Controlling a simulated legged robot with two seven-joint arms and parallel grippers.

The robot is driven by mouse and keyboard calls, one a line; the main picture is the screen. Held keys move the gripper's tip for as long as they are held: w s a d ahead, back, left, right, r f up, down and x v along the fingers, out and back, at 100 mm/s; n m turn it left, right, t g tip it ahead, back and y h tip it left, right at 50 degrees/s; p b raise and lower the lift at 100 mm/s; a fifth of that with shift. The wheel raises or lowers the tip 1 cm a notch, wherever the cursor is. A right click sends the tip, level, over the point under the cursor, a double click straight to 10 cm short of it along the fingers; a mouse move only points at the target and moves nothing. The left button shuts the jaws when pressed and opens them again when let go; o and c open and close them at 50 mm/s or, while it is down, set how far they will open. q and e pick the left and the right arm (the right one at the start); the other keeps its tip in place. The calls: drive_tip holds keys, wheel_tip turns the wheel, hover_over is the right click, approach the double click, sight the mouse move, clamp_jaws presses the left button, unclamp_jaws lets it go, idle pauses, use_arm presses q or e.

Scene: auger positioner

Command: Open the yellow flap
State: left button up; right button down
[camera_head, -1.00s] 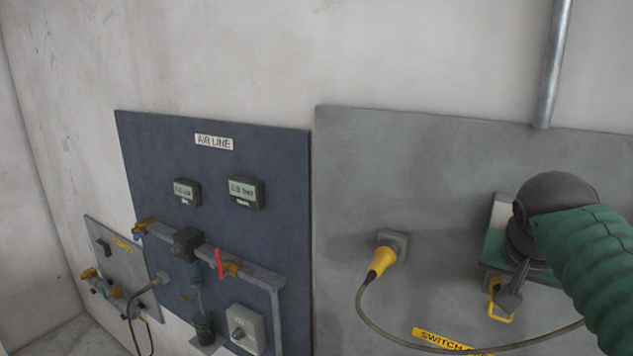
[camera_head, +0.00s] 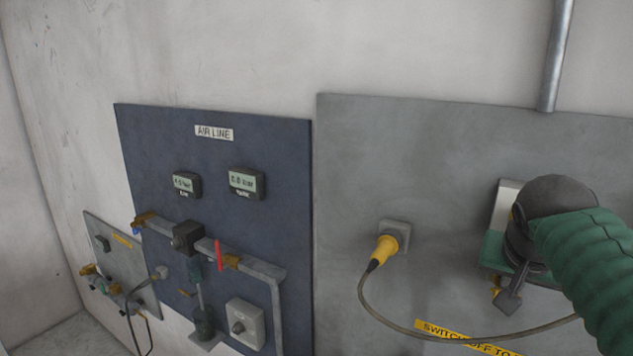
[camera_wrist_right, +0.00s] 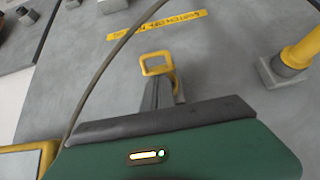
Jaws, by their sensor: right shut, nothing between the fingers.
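The yellow flap (camera_wrist_right: 157,63), a small square frame with an opening, shows just past my fingertips in the right wrist view. In the head view only a bit of yellow (camera_head: 494,288) shows beside my fingers, and the rest is hidden. My right gripper (camera_head: 508,301) is shut and empty in front of the grey panel at the right. Its fingers (camera_wrist_right: 163,93) also show in the wrist view, close to the flap. I cannot tell whether they touch it. My left gripper is not in view.
A yellow plug (camera_head: 383,250) sits in a socket on the grey panel (camera_head: 440,150). Its cable (camera_head: 400,328) loops below my right gripper, near a yellow label (camera_head: 465,340). A blue air line panel (camera_head: 150,150) with valves and gauges is at the left.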

drive_tip(key=shift+a+f+b, duration=0.15)
drive_tip(key=shift+f+b, duration=0.4)
drive_tip(key=shift+f, duration=0.15)
drive_tip(key=shift+a+f+b, duration=0.1)
drive_tip(key=shift+f+b, duration=0.45)
drive_tip(key=shift+f, duration=0.15)
drive_tip(key=s+a+b, duration=0.3)
drive_tip(key=s+a, duration=0.1)
drive_tip(key=s, duration=0.3)
drive_tip(key=shift+r, duration=0.1)
drive_tip(key=a+f+n+g+y+b, duration=0.1)
drive_tip(key=a+f+n+b, duration=0.2)
drive_tip(key=f, duration=1.4)
drive_tip(key=a+f+n+g+y+b, duration=0.15)
drive_tip(key=f+b, duration=0.35)
drive_tip(key=f, duration=1.2)
drive_tip(key=s+a+f+n+b, duration=0.1)
drive_tip(key=s+f, duration=0.3)
drive_tip(key=f, duration=0.5)
drive_tip(key=s+a+f+n+g+y+b, duration=0.1)
drive_tip(key=s+a+f+b, duration=0.1)
drive_tip(key=s+f, duration=0.3)
wheel_tip(320, 180, down, 4)
drive_tip(key=shift+f+b, duration=0.1)
drive_tip(key=shift+b, duration=0.3)
